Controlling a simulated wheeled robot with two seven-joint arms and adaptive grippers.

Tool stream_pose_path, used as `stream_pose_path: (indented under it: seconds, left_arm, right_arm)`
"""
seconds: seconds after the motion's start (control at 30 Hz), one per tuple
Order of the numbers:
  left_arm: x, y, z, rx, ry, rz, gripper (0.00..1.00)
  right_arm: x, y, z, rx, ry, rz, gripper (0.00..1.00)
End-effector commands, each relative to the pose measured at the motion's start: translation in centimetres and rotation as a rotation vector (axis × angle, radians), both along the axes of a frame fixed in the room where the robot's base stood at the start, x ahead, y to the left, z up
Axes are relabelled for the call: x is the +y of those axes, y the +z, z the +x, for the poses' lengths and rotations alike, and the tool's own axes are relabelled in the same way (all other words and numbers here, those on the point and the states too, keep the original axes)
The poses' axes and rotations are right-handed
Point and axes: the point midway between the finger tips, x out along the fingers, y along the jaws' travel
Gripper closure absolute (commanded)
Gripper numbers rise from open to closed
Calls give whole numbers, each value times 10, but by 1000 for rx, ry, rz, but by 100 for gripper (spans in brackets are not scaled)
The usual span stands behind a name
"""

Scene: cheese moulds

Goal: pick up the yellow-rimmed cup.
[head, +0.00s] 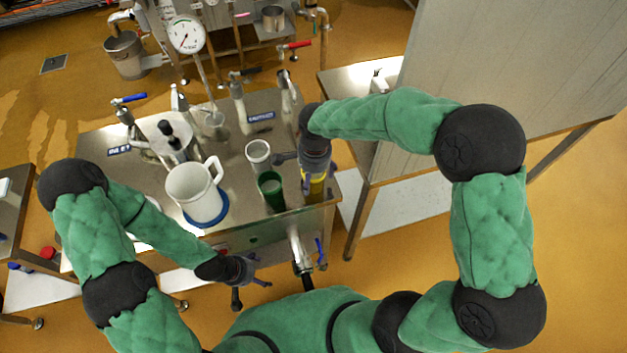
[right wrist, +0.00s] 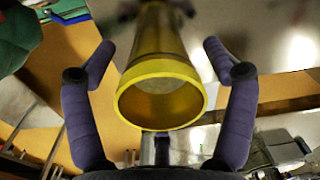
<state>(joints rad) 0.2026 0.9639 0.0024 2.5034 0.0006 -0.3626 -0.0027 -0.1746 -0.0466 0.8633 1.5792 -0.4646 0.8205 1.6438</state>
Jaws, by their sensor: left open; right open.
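The yellow-rimmed cup (right wrist: 158,67) shows large in the right wrist view, its open mouth toward the camera. In the head view a yellow part of it (head: 318,184) shows under my right gripper, which hides most of it. My right gripper (head: 303,172) is open above the cup. In the right wrist view its purple fingers stand on both sides of the cup, with visible gaps. My left gripper (head: 250,285) is open and empty in front of the table's near edge.
A green cup (head: 271,190) and a white-rimmed cup (head: 258,154) stand just left of the yellow-rimmed one. A white jug (head: 196,192) with a blue base stands further left. Valves and a gauge (head: 187,35) rise behind. The steel table (head: 237,222) ends close in front.

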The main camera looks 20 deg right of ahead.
Motion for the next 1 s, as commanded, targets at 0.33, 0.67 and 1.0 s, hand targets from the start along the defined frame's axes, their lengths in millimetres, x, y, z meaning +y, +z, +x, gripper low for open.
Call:
stream_pose_path:
  seconds: [0.33,0.67,1.0]
  left_arm:
    - [0,-4,0,0,0,0,15]
    - [0,-4,0,0,0,0,15]
    - [0,-2,0,0,0,0,15]
  right_arm:
    - [0,-13,1,0,0,0,18]
    - [0,-13,0,0,0,0,81]
    - [0,-9,0,0,0,0,81]
